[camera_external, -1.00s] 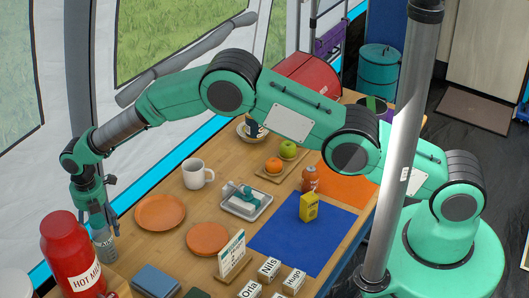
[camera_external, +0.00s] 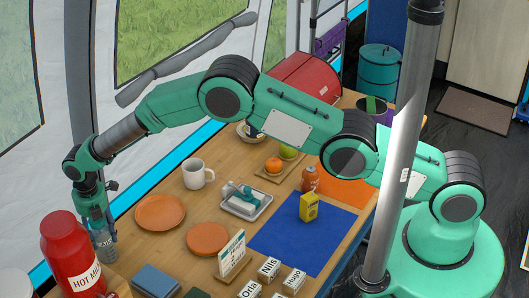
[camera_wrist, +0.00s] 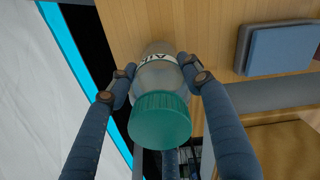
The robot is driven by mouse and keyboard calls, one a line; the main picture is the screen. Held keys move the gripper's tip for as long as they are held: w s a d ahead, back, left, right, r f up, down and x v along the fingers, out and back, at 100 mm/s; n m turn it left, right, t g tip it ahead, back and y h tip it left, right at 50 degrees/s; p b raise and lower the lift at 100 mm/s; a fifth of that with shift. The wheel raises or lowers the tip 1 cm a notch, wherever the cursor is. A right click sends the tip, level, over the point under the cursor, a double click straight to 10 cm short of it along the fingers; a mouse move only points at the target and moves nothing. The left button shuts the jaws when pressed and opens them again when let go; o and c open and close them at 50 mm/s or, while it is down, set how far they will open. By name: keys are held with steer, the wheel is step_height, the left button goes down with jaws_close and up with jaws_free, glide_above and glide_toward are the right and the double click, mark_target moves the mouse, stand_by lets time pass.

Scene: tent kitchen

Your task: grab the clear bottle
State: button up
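The clear bottle (camera_wrist: 158,74) has a teal ribbed cap (camera_wrist: 160,119) and a white label with dark letters, only partly readable. In the wrist view it stands upright below the camera, between the two fingers of my gripper (camera_wrist: 157,66). The fingers are spread on either side of the bottle below its cap, with the tips very close to its sides; I cannot tell whether they touch. In the external view the bottle (camera_external: 106,251) is at the table's far left, with my gripper (camera_external: 103,234) over its top and hiding the cap.
A big red bottle (camera_external: 69,250) stands close beside it at the left. A blue-grey box or book (camera_external: 156,280), orange plates (camera_external: 160,212) and a white mug (camera_external: 195,174) lie to the right. The tent wall (camera_wrist: 50,100) and table edge are close on the left.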

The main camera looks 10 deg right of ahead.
steer(key=c, duration=0.5)
steer(key=shift+o, duration=0.2)
steer(key=shift+r+p, duration=0.45)
steer(key=shift+r, duration=4.55)
